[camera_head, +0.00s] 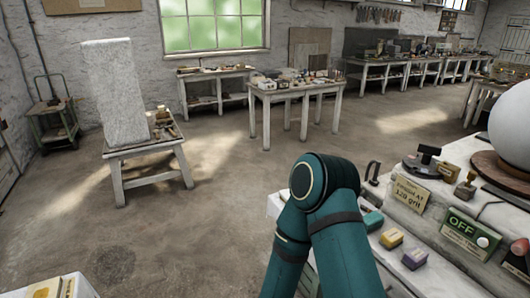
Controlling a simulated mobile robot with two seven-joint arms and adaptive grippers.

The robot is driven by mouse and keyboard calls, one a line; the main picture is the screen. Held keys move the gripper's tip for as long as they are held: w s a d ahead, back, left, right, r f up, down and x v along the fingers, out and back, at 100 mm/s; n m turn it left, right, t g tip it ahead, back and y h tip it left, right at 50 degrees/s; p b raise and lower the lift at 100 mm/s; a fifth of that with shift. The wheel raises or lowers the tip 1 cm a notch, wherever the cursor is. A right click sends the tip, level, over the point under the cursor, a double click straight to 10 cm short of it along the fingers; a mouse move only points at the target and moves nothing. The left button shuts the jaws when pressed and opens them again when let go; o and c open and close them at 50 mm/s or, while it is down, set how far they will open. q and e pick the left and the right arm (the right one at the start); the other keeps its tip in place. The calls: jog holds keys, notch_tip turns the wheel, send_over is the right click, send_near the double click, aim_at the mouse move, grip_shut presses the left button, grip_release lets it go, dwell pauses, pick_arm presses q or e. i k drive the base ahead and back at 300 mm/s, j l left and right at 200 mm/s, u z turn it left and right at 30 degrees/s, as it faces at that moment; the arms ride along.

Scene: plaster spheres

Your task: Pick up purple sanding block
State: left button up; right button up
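A small block with a purplish top and pale sides (415,259), which looks like the purple sanding block, lies on the pale workbench (440,280) at the lower right. It is small in the picture, so its colour is hard to be sure of. A yellow block (391,238) lies just behind and left of it. My teal arm rises from the bottom middle, left of the blocks, with its bent joint uppermost. Neither of my grippers shows in this view.
A raised ledge on the bench holds a "120 grit" sign (411,194), a green "OFF" sign (467,233) and a large white sphere (513,120) on a wooden base. A teal item (372,220) lies beside my arm. Open floor (220,215) stretches left.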

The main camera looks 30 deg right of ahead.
aim_at(415, 257)
jog(key=i+z, duration=0.2)
jog(key=z, duration=0.2)
jog(key=i+z, duration=0.2)
jog(key=z, duration=0.2)
jog(key=i+j+z, duration=0.15)
jog(key=z, duration=0.25)
